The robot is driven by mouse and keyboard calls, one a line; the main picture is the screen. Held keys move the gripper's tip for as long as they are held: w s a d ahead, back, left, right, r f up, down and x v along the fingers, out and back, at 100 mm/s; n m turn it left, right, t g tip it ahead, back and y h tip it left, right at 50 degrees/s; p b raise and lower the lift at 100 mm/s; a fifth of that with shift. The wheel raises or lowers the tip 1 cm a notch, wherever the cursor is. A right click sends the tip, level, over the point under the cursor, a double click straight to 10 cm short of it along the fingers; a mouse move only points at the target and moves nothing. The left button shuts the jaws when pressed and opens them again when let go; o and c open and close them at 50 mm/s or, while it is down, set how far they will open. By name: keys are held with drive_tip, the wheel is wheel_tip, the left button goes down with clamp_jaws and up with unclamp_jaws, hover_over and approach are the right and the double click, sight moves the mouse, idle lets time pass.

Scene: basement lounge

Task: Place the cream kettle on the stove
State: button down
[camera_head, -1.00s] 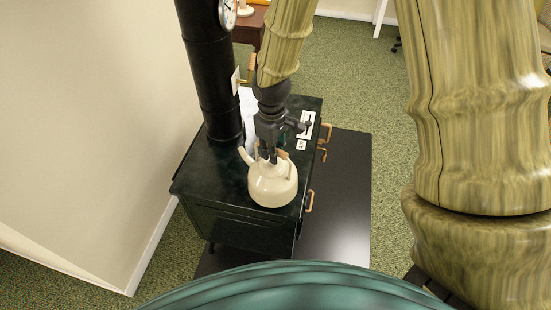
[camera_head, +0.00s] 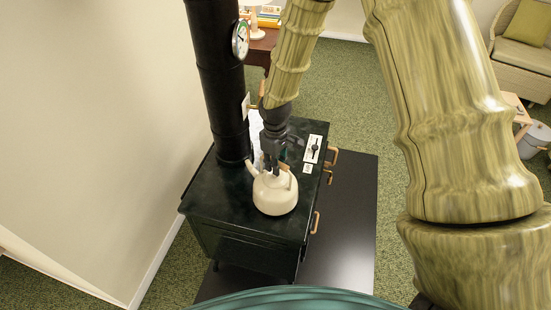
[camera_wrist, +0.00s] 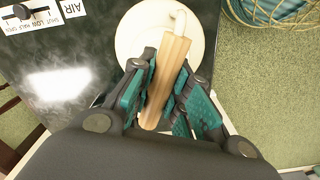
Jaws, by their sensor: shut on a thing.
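The cream kettle (camera_head: 275,193) is upright at the stove's top, near its front edge in the head view; whether its base touches the surface I cannot tell. The dark green stove (camera_head: 222,192) has a black pipe rising at its left back. My gripper (camera_head: 272,168) is above the kettle and shut on its wooden handle (camera_wrist: 167,80). In the wrist view the fingers (camera_wrist: 160,95) lie on both sides of the handle, and the kettle's round cream body (camera_wrist: 130,38) shows beyond it. The gripper hides part of the kettle's top.
The black stove pipe (camera_head: 215,80) with a round gauge (camera_head: 240,40) stands close to the left of my gripper. Wooden handles (camera_head: 315,222) stick out from the stove's right side. A black floor plate (camera_head: 345,210) lies beneath. A wall is on the left.

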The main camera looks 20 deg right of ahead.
drive_tip(key=shift+f, duration=0.7)
drive_tip(key=c, duration=1.4)
unclamp_jaws()
drive_tip(key=shift+o, duration=0.2)
drive_tip(key=shift+r+b, duration=1.6)
drive_tip(key=shift+r, duration=4.5)
